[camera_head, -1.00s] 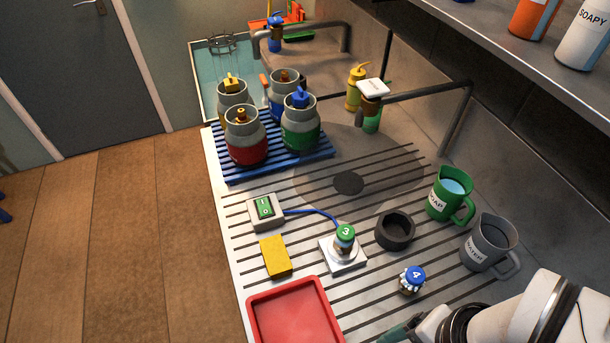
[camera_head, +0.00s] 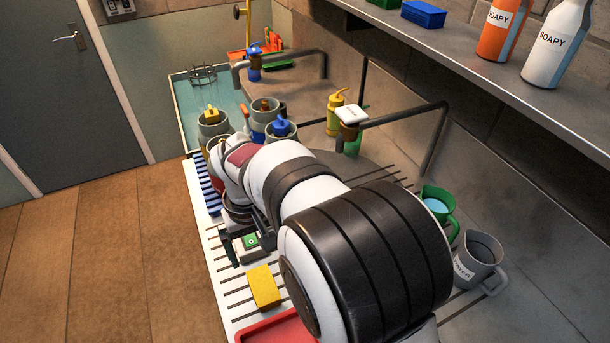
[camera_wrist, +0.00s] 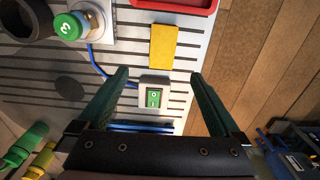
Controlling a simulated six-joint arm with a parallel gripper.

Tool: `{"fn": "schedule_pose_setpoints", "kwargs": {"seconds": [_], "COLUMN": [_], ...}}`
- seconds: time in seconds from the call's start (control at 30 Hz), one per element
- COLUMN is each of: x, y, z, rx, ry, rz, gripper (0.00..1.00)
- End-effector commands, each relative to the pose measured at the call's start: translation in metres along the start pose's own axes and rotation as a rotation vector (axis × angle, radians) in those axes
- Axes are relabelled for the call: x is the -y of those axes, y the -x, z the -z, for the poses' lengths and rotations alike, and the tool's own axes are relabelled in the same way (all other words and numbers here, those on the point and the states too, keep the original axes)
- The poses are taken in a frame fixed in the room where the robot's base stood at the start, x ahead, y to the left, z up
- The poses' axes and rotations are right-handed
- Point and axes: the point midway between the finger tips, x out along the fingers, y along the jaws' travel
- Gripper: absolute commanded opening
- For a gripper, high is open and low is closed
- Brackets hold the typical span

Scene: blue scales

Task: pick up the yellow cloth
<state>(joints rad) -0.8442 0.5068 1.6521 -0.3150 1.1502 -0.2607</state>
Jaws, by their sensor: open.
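The yellow cloth (camera_head: 264,287) is a flat, folded-looking rectangle lying on the ribbed metal drainboard, near its left edge and just behind the red tray. It also shows in the wrist view (camera_wrist: 163,46), at upper centre. My gripper (camera_wrist: 161,76) is open and empty, with its two dark green fingers spread in the wrist view. The cloth appears beyond the fingertips there, apart from them. In the head view my gripper (camera_head: 233,252) hangs by the switch box, farther back than the cloth. My arm hides much of the drainboard.
The switch box (camera_head: 250,241) with a green rocker stands behind the cloth. The red tray (camera_head: 270,330) is in front of it. Green (camera_head: 440,207) and grey (camera_head: 478,262) mugs stand at right.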

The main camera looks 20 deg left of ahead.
Motion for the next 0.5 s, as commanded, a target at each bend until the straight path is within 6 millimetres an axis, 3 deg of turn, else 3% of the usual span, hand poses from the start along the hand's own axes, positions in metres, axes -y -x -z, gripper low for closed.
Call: {"fn": "schedule_pose_setpoints", "kwargs": {"seconds": [0.23, 0.5], "x": [0.000, 0.003], "y": [-0.070, -0.113], "z": [-0.002, -0.002], "rx": [0.007, 0.006], "ry": [-0.003, -0.006], "rz": [0.000, 0.001], "gripper": [1.00, 1.00]}}
